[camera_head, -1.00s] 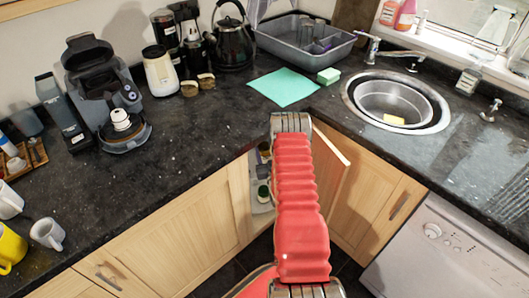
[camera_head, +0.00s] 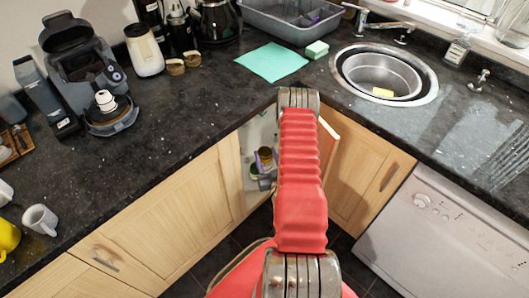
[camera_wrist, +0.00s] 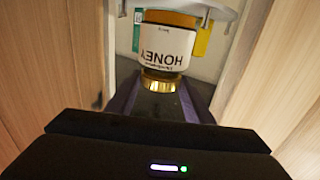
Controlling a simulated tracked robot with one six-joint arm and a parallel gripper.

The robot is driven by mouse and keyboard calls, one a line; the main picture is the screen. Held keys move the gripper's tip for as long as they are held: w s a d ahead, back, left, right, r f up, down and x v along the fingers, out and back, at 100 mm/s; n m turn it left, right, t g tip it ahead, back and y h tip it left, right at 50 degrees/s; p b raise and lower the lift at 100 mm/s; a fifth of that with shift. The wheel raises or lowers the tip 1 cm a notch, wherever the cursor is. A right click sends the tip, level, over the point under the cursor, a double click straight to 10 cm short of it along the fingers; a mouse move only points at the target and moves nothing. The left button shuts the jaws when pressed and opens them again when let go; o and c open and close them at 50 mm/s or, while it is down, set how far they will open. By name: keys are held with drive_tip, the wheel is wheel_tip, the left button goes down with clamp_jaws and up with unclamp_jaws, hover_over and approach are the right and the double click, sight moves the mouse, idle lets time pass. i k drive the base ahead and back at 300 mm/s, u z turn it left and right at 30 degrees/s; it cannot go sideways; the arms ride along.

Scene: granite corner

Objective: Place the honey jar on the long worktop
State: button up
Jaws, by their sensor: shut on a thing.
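The honey jar (camera_wrist: 165,48) shows upside down in the wrist view, with a white label reading HONEY, amber contents and a gold lid. My gripper (camera_wrist: 160,86) is shut on the jar at its lid end, between the cupboard's wooden sides. In the head view my red arm reaches down to the open corner cupboard and hides the gripper. The dark speckled worktop (camera_head: 170,112) runs along the left and around the corner to the sink.
An open cupboard door (camera_head: 327,150) stands right of my arm. Jars (camera_head: 264,160) show inside the cupboard. A coffee machine (camera_head: 85,75), a white mug (camera_head: 41,219) and a green cloth (camera_head: 272,62) are on the worktop. The stretch between them is clear.

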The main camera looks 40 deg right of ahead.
sight(213, 101)
drive_tip(key=k, duration=1)
